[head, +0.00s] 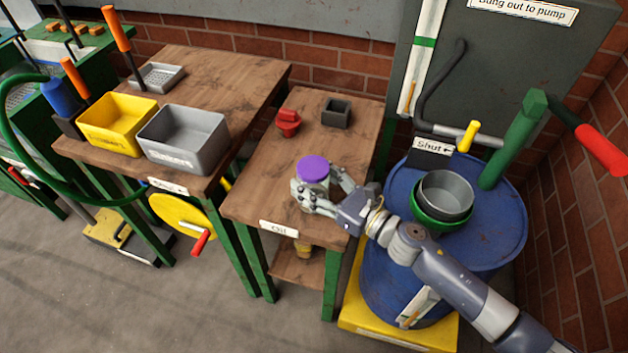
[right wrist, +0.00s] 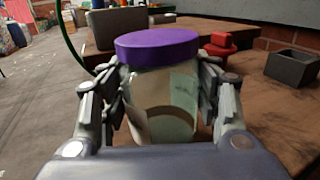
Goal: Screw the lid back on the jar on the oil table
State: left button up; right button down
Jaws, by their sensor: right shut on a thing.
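In the right wrist view the jar (right wrist: 162,105) is pale and see-through with a label. The purple lid (head: 313,169) sits on top of the jar; in the right wrist view the lid (right wrist: 157,43) looks level, but I cannot tell whether it is screwed tight. My right gripper (head: 318,196) is shut around the jar's body below the lid, one finger on each side. My left gripper is not in view.
A red object (head: 288,123) and a dark square cup (head: 336,112) stand behind the jar. The blue drum (head: 490,235) with a grey bowl (head: 446,192) is at right. Yellow (head: 117,125) and grey (head: 183,138) bins stand on the left table.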

aim_at(326, 189)
jog(key=shift+r, duration=0.1)
jog(key=c, duration=0.6)
grip_release()
jog(key=shift+o, duration=0.2)
jog(key=shift+r, duration=0.15)
jog(key=b+v, duration=0.1)
jog(key=v, duration=0.5)
jog(key=shift+s+d+f+b, duration=0.2)
jog(key=shift+f+b, duration=0.05)
jog(key=shift+b, duration=0.15)
jog(key=shift+s+d+r, duration=0.15)
jog(key=shift+s+d, duration=0.15)
jog(key=shift+d, duration=0.05)
